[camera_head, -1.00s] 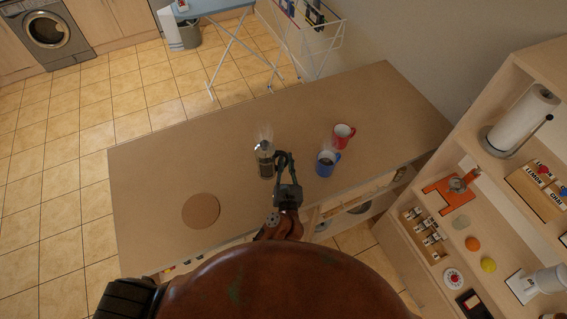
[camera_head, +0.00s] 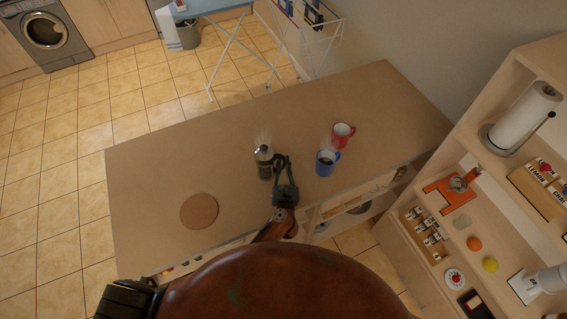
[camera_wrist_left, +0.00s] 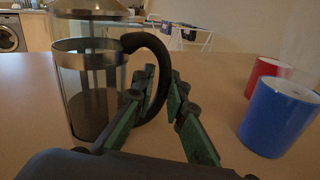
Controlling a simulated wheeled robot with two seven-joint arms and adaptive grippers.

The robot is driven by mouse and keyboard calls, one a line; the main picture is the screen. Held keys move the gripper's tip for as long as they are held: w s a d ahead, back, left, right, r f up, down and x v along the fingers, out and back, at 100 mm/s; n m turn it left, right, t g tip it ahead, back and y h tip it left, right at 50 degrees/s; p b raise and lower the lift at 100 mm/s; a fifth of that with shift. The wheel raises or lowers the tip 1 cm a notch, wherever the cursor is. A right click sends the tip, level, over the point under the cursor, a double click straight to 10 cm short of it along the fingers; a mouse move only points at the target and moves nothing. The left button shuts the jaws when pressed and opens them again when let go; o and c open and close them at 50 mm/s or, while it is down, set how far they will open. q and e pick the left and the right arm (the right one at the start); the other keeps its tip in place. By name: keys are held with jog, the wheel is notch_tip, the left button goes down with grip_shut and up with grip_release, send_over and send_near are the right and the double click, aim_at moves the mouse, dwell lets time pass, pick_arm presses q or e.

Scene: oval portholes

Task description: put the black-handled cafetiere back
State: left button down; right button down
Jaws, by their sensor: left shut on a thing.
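The cafetiere (camera_head: 264,162), a glass jug with a metal lid and dark coffee low inside, stands upright on the brown worktop (camera_head: 150,165). In the left wrist view the cafetiere (camera_wrist_left: 90,95) is at the left, its curved black handle (camera_wrist_left: 159,50) towards me. My left gripper (camera_head: 281,160) is at the handle, on the cafetiere's right side. In the left wrist view its green-padded fingers (camera_wrist_left: 161,78) are closed at the handle. A round cork mat (camera_head: 200,211) lies bare to the left of the cafetiere. My right gripper is out of view.
The worktop left of the cafetiere is clear apart from the mat. A shelf unit (camera_head: 480,130) with small items stands at the right.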

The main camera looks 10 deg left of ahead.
pick_arm(q)
jog(key=c, duration=2)
grip_release()
jog(key=shift+f, duration=0.1)
jog(key=shift+o, duration=0.2)
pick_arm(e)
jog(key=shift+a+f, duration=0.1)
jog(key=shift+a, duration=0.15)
